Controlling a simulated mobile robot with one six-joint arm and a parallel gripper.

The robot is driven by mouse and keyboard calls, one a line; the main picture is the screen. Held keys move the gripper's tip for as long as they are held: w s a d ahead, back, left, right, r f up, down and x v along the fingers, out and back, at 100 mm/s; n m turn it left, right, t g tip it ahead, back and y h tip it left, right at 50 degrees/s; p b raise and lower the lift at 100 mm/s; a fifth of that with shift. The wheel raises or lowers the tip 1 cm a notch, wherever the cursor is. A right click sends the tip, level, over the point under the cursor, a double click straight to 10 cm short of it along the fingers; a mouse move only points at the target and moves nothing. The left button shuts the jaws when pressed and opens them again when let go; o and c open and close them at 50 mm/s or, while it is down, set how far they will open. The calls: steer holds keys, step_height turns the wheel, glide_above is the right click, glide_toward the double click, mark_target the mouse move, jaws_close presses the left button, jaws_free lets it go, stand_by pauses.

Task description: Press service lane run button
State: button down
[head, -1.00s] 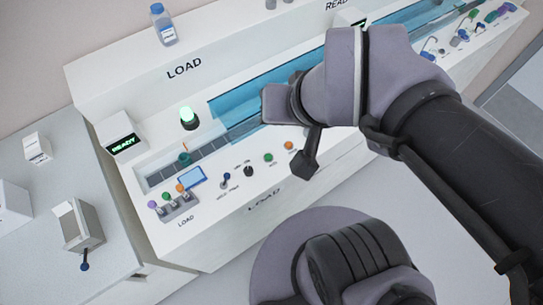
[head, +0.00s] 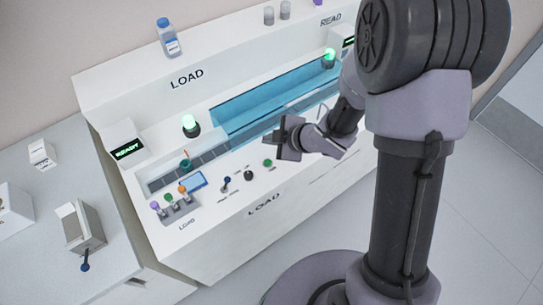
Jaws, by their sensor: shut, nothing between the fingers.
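My gripper (head: 270,139) is shut and empty, held over the front panel of the white LOAD station. A green button (head: 267,162) on that panel lies just below and left of the gripper, with a visible gap in the picture. Its small label is too small to read. A black knob (head: 248,175) and a blue-tipped lever switch (head: 227,182) sit left of it. The orange button on this panel is hidden behind my gripper. I see no readable label saying service lane or run.
A blue clear-covered track (head: 245,105) runs behind the panel. A blue-capped bottle (head: 168,40) stands on the upper ledge.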

mark_target(270, 164)
steer(key=shift+f, duration=0.1)
step_height(270, 164, down, 9)
steer(key=b, duration=0.8)
steer(key=shift+r, duration=0.2)
stand_by(1.5)
steer(key=shift+f+b, duration=0.35)
steer(key=shift+f, duration=0.05)
